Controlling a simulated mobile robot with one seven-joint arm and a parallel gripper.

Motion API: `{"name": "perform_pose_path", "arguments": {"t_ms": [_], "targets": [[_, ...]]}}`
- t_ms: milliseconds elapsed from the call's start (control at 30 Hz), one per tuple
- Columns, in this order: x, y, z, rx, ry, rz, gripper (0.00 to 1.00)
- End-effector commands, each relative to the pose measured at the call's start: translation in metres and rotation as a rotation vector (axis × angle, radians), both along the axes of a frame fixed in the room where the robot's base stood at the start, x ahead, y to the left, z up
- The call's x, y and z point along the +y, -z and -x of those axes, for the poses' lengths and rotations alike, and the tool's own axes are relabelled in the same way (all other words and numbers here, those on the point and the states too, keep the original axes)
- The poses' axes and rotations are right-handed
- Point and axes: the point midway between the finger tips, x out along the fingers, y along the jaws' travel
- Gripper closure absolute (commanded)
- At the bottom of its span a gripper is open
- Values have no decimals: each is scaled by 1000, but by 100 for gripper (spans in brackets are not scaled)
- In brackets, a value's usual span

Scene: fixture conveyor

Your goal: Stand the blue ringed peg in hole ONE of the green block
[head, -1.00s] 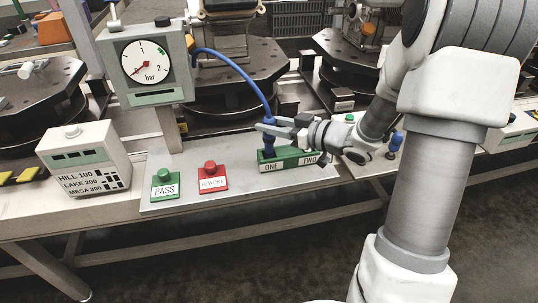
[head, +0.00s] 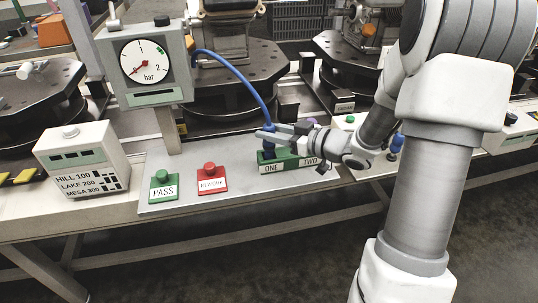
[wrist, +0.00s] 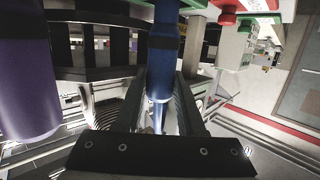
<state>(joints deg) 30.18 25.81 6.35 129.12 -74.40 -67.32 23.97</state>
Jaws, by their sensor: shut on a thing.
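The blue ringed peg (head: 268,154) is upright over the ONE end of the green block (head: 288,162), its lower end at or in the hole there. I cannot see how deep it sits. My gripper (head: 267,137) is shut on the peg, reaching in from the right. In the wrist view the peg (wrist: 163,55) shows with a dark ring between the fingers. The block's front carries white labels ONE and TWO. The hole itself is hidden.
A purple thing (wrist: 25,80) stands close beside the fingers in the wrist view. Green PASS (head: 164,187) and red REWORK (head: 212,180) buttons are left of the block. Another blue object (head: 397,142) stands right.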

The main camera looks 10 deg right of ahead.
Motion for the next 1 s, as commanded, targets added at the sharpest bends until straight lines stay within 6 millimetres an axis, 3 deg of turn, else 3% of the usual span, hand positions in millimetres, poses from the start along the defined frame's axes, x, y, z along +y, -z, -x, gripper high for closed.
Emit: {"name": "perform_pose_path", "arguments": {"t_ms": [733,767,933,1000], "targets": [[0,5,0,0,0,0,100],[0,5,0,0,0,0,59],[0,5,0,0,0,0,28],[0,5,0,0,0,0,27]]}}
